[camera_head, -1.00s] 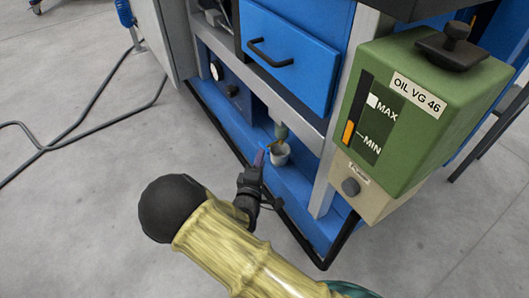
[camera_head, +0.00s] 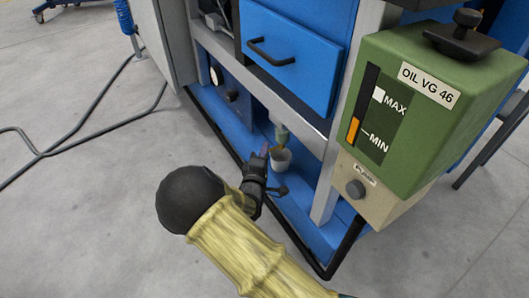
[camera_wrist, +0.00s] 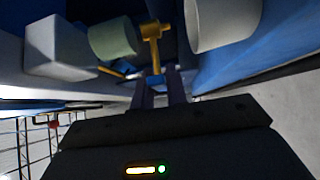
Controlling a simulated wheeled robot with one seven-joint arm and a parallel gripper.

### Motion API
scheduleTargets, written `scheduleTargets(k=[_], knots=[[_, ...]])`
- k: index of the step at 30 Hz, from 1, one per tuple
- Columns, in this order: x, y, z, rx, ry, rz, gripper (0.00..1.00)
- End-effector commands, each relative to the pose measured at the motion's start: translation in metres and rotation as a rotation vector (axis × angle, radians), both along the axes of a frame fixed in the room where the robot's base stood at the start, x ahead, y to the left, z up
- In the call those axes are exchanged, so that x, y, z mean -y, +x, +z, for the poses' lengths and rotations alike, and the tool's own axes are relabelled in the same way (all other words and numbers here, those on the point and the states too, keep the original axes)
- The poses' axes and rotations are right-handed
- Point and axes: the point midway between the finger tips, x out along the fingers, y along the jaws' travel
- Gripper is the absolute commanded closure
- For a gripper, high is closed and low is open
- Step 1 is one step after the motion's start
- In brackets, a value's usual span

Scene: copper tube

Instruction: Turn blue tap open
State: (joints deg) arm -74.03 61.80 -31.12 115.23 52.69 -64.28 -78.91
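The tap shows in the wrist view as a brass-yellow body and stem (camera_wrist: 152,45) with a small blue handle (camera_wrist: 156,79) at its lower end. My gripper (camera_wrist: 160,78) has its two dark fingers apart, with the blue handle at the gap between their tips. I cannot tell whether either finger touches it. In the head view, my gripper (camera_head: 264,155) reaches into the machine's low blue bay, just left of a white cup (camera_head: 281,159). The greenish filter bowl (camera_head: 282,134) hangs above the cup. The blue handle is not clear in this view.
A green oil tank (camera_head: 430,110) sticks out on the right, with a beige box below it. A blue drawer (camera_head: 290,55) with a black handle is above the bay. A grey metal post (camera_head: 333,178) stands right of the cup.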

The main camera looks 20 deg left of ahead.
Motion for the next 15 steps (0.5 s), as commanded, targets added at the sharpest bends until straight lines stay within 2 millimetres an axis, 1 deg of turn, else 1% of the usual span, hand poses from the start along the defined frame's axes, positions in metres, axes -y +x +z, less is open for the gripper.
scheduleTargets(k=[8, 15], knots=[[0.0001, -0.0005, -0.0008, 0.016, 0.016, 0.0, 1.0], [0.0005, -0.0005, -0.002, 0.075, 0.087, -0.001, 1.0]])
